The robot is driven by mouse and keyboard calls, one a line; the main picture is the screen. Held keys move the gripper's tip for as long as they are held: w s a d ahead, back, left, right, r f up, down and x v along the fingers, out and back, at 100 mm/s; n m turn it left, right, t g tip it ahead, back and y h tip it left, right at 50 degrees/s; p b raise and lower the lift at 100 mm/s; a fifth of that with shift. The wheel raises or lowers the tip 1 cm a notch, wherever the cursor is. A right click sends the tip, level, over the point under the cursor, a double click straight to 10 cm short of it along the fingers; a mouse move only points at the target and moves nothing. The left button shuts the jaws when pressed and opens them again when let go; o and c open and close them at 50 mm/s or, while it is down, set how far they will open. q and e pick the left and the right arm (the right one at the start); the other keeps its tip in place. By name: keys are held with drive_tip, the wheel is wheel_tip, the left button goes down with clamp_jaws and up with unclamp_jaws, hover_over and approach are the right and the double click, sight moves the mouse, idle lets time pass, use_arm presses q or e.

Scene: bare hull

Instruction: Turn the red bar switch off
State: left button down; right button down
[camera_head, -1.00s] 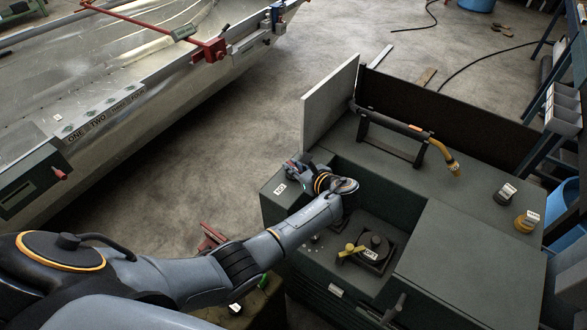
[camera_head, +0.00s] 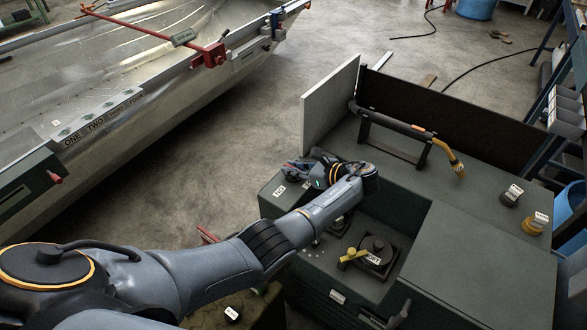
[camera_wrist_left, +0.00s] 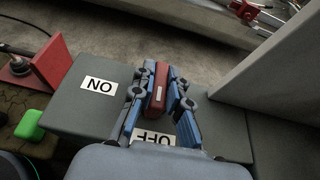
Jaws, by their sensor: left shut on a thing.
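The red bar switch (camera_wrist_left: 160,88) shows in the left wrist view between the blue fingers of my left gripper (camera_wrist_left: 160,82), which is shut on it. The bar runs roughly up and down in that picture, with its near end toward the OFF label (camera_wrist_left: 154,138). The ON label (camera_wrist_left: 99,85) lies to its left on the grey top. In the head view my left gripper (camera_head: 298,170) is at the left corner of the dark cabinet (camera_head: 475,245); the bar is hidden there. My right gripper is not in view.
A pale upright panel (camera_head: 330,105) stands close behind the gripper. A black handle frame (camera_head: 395,135) with a yellow-tipped torch is to the right. A yellow-handled valve (camera_head: 352,256) sits in the recess. A metal hull (camera_head: 130,110) is at left, with bare floor between.

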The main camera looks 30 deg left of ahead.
use_arm(q)
drive_tip(key=c, duration=1.3)
unclamp_jaws()
drive_tip(key=v, duration=1.2)
drive_tip(key=shift+f, duration=0.1)
